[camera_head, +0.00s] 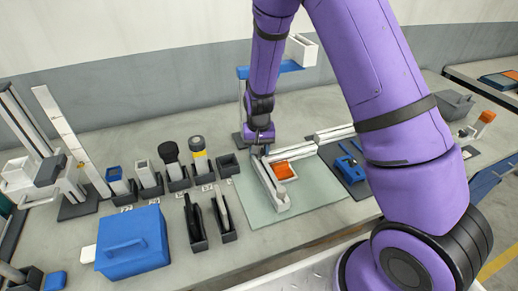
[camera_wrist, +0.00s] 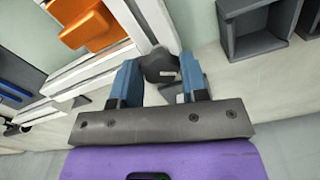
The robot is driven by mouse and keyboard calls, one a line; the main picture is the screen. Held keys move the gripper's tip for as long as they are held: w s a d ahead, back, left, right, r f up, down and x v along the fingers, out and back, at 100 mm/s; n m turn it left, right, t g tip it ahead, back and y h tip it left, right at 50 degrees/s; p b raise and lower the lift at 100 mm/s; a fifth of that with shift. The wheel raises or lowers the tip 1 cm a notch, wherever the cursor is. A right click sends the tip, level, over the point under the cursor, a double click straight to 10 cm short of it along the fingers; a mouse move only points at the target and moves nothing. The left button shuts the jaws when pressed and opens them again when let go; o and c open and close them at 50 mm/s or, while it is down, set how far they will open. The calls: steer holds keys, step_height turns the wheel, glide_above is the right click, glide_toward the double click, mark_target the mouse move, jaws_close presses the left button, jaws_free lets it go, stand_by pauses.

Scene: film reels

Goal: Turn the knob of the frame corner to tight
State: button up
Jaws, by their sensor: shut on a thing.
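The frame corner (camera_head: 262,158) lies on a pale green mat (camera_head: 310,201), where two light aluminium profiles meet at an angle. In the wrist view its dark grey knob (camera_wrist: 160,68) sits at the corner of the profiles (camera_wrist: 98,72). My gripper (camera_wrist: 161,78) has its two blue fingers on either side of the knob and is shut on it. In the head view my gripper (camera_head: 260,146) reaches down from above onto the corner, and the knob is hidden there. A small light mark shows on the knob's face.
An orange block (camera_head: 284,170) lies inside the angle of the profiles. An empty dark bin (camera_head: 228,166) stands just left of the corner. Several holders with tools stand further left, behind a blue box (camera_head: 132,240). A dark tray with blue parts (camera_head: 350,162) lies to the right.

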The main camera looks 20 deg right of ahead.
steer(key=m, duration=0.6)
steer(key=shift+w, duration=0.1)
steer(key=m, duration=0.6)
steer(key=shift+m, duration=0.3)
stand_by(0.3)
steer(key=o, duration=0.9)
step_height(320, 180, up, 11)
steer(key=shift+f, duration=0.1)
